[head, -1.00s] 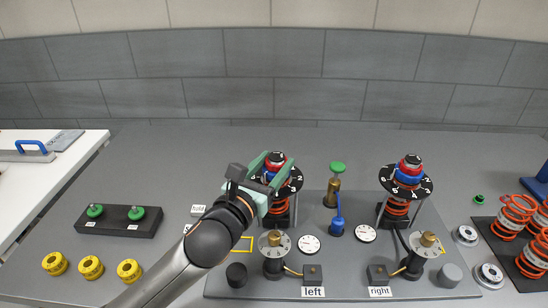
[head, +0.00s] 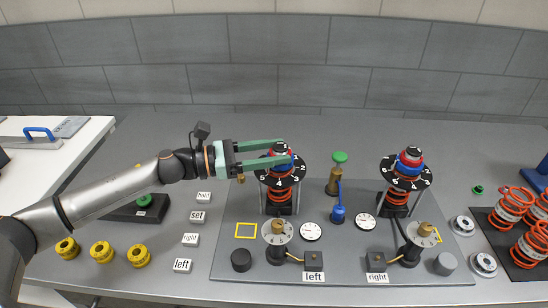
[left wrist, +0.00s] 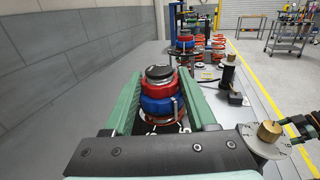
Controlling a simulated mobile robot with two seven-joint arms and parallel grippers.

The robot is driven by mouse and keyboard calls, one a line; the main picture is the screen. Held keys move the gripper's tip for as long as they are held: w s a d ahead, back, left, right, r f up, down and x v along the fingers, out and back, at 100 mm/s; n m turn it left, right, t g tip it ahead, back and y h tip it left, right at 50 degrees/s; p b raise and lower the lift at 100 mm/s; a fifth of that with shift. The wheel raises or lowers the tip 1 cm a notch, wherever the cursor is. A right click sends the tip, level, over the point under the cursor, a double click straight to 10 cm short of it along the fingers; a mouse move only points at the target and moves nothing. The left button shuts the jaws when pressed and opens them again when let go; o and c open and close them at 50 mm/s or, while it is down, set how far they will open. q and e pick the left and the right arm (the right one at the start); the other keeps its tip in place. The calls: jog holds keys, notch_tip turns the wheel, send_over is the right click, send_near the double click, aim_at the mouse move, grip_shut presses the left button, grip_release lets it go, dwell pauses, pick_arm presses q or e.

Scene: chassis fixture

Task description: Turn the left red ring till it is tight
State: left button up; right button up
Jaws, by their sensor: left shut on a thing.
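The left red ring (left wrist: 160,89) sits above a blue ring (left wrist: 158,105) on the left spring stack, under a dark and silver top. The red ring also shows in the head view (head: 280,150), partly covered by a finger. My left gripper (head: 285,153) reaches in level from the left. Its green fingers lie on either side of the red ring and are shut on it. A black numbered disc (head: 297,180) and a red spring (head: 281,195) sit below. My right gripper (left wrist: 293,129) shows only at the right edge of the left wrist view; its jaw opening is unclear.
The right stack (head: 409,160) stands apart to the right. In front are a brass-knobbed dial (head: 278,228), a gauge (head: 311,231) and a black cylinder (head: 241,260).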

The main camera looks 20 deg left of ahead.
pick_arm(q)
jog(key=m+g+b, duration=0.1)
jog(key=m+g+h+b, duration=0.1)
jog(key=b, duration=0.1)
jog(key=g+b, duration=0.1)
jog(key=shift+w+a+f+m+g+h, duration=0.1)
jog(key=shift+w+f+m+g+h, duration=0.2)
jog(key=shift+w+m+g+h, duration=0.1)
jog(key=m+g+b, duration=0.1)
jog(key=g+b, duration=0.2)
jog(key=shift+r+m+h+b, duration=0.15)
jog(key=shift+m+h+b, duration=0.25)
jog(key=shift+r+m+g+b, duration=0.15)
jog(key=shift+m+g+b, duration=0.35)
jog(key=shift+g+b, duration=0.35)
jog(key=shift+r, duration=0.1)
pick_arm(e)
jog(key=w+a+f+y, duration=0.1)
jog(key=w+a+f, duration=0.1)
jog(key=f, duration=0.5)
jog(key=shift+a+f+n, duration=0.3)
jog(key=shift+a+n, duration=0.1)
jog(key=shift+a, duration=0.4)
pick_arm(q)
jog(key=shift+g, duration=0.25)
jog(key=o, duration=1.4)
jog(key=shift+c, duration=0.2)
pick_arm(e)
jog(key=shift+s+d, duration=0.1)
